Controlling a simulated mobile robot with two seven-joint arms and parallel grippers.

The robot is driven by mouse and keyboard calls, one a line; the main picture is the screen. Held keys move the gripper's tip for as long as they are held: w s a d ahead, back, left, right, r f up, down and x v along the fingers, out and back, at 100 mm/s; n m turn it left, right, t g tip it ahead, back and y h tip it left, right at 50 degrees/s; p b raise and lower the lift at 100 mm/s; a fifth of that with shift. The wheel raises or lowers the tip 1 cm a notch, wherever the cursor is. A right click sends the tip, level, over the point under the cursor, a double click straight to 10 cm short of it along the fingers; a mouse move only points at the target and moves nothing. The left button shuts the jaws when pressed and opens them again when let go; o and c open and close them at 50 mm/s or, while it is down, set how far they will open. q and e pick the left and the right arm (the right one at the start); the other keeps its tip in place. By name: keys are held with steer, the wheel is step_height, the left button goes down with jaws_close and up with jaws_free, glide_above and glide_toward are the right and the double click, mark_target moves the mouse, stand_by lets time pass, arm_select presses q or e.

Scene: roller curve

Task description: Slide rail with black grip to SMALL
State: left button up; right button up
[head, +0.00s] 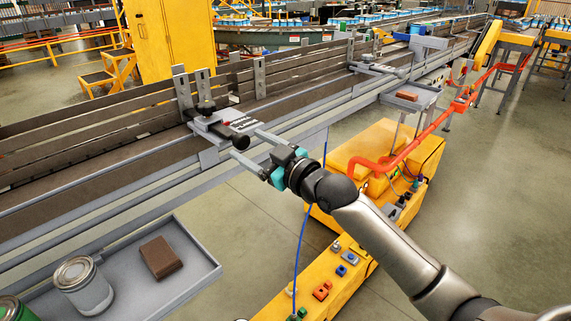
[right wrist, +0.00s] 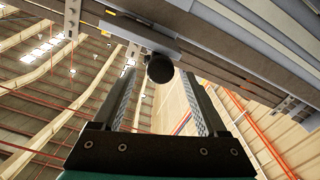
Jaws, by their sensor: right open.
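The rail bracket (head: 212,130) sits on the near side of the conveyor, with an upright post and black knob on top. A round black grip (head: 240,142) sticks out of the bracket's front and shows end-on in the right wrist view (right wrist: 160,69). My right gripper (head: 251,148) is open in front of the bracket, its two fingers on either side of the grip. Whether they touch it is not clear. My left gripper is not in view.
A grey tray (head: 205,262) at lower left holds a brown block (head: 160,257) and a can (head: 83,286). A second bracket (head: 375,68) stands farther along the conveyor (head: 90,185). A yellow machine base (head: 375,150) with an orange pipe (head: 405,150) is at right.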

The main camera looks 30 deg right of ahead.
steer(key=v, duration=1.1)
steer(key=shift+s, duration=0.15)
steer(key=d+f+m+g+h+b, duration=0.15)
steer(key=d+f, duration=0.25)
steer(key=f, duration=0.6)
steer(key=d+f+m+g+h+b, duration=0.1)
steer(key=d+f+m+h, duration=0.15)
steer(key=f, duration=0.75)
steer(key=s+d+f+m+g+h+b, duration=0.1)
steer(key=s+f+g, duration=0.15)
steer(key=f, duration=0.65)
steer(key=s+d+f+g+h, duration=0.1)
steer(key=s+f, duration=0.2)
steer(key=f, duration=0.6)
steer(key=s+a+f+m+g+b, duration=0.1)
steer(key=s+a+f+g, duration=0.15)
steer(key=s+f, duration=0.65)
steer(key=s+a+f+g+b, duration=0.1)
steer(key=s+a+f+g, duration=0.15)
steer(key=s+f, duration=0.65)
steer(key=s+a+f+g, duration=0.2)
steer(key=s+f, duration=0.3)
steer(key=s, duration=0.3)
steer(key=s+a+f+g+b, duration=0.1)
steer(key=s+a+f+g, duration=0.2)
steer(key=s, duration=0.6)
steer(key=shift+s+a+f+n, duration=0.2)
steer(key=shift+a+f+n, duration=0.2)
steer(key=shift+a+f, duration=0.55)
